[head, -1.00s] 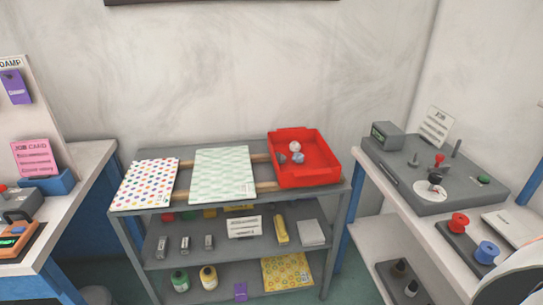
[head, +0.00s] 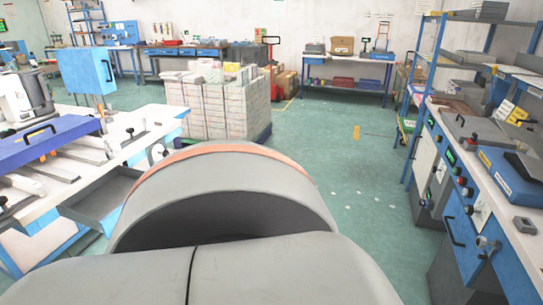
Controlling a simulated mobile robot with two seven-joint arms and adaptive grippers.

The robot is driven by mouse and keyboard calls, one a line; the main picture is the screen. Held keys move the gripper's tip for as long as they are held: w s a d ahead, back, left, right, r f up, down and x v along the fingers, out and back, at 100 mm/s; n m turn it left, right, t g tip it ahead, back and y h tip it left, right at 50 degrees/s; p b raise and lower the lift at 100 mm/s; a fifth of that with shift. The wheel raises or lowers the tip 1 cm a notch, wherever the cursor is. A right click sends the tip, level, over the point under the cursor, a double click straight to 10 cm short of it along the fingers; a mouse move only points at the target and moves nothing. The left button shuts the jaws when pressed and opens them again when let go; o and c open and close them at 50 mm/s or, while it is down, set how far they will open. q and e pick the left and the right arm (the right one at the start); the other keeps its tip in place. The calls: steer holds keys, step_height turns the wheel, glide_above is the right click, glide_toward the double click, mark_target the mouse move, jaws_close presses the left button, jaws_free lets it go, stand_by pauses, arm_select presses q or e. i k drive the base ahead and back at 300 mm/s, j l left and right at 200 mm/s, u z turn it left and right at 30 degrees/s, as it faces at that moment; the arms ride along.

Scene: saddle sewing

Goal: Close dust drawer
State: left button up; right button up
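A grey open drawer (head: 98,203) sticks out from under the white-topped bench (head: 150,122) at the left of the head view. It looks empty, and its right end is partly hidden behind a large grey rounded part of mine. I cannot read a label to confirm that it is the dust drawer. Neither of my grippers is in view.
A blue-lidded machine (head: 48,140) stands on the left bench. A wrapped pallet stack (head: 215,105) stands behind it. A bench with controls and a blue box (head: 512,175) lines the right. Green floor (head: 335,135) between is mostly clear.

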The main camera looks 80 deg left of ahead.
mark_target(97, 206)
steer(key=u, duration=3.2)
